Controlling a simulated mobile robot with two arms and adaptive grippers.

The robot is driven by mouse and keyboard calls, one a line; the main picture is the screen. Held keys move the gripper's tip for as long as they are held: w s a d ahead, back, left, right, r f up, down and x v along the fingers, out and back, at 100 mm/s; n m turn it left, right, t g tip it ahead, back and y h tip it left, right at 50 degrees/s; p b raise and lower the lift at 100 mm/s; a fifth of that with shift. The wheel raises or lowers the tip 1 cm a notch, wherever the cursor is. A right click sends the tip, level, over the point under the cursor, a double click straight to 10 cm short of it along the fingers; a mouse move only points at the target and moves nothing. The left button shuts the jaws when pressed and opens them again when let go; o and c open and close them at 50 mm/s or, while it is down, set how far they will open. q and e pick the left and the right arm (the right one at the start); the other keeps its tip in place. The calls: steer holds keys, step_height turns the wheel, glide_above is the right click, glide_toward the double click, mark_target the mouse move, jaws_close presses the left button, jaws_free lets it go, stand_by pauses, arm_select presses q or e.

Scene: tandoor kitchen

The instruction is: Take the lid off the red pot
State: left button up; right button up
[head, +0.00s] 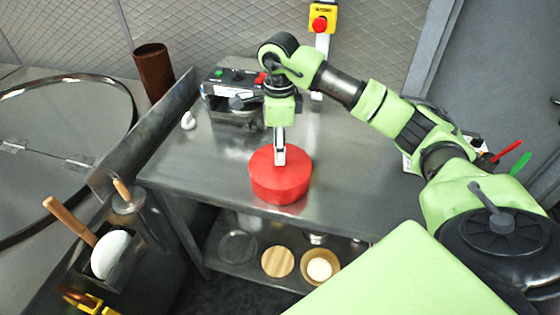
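The red pot (281,188) stands on the steel counter near its front edge. Its flat red top, which looks like the lid (298,165), is in place, and I cannot make out a seam between the two. My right gripper (280,160) points straight down over the middle of the top, with its fingertips at or just above it. The fingers look close together and hide the centre of the top, so any knob there is covered. I cannot tell whether they grip anything. My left gripper is out of view.
A steel box with buttons (222,88) stands behind the pot. A brown cylinder (153,70) is at back left, beside an upright metal panel. Red and green handled items (508,150) lie at right. A lower shelf holds a wooden disc (278,261). The counter around the pot is clear.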

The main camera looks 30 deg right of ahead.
mark_target(297, 169)
step_height(297, 169, down, 2)
steer(key=shift+s+d+f+p, duration=0.1)
steer(key=shift+p, duration=0.25)
steer(key=shift+f, duration=0.35)
jaws_close()
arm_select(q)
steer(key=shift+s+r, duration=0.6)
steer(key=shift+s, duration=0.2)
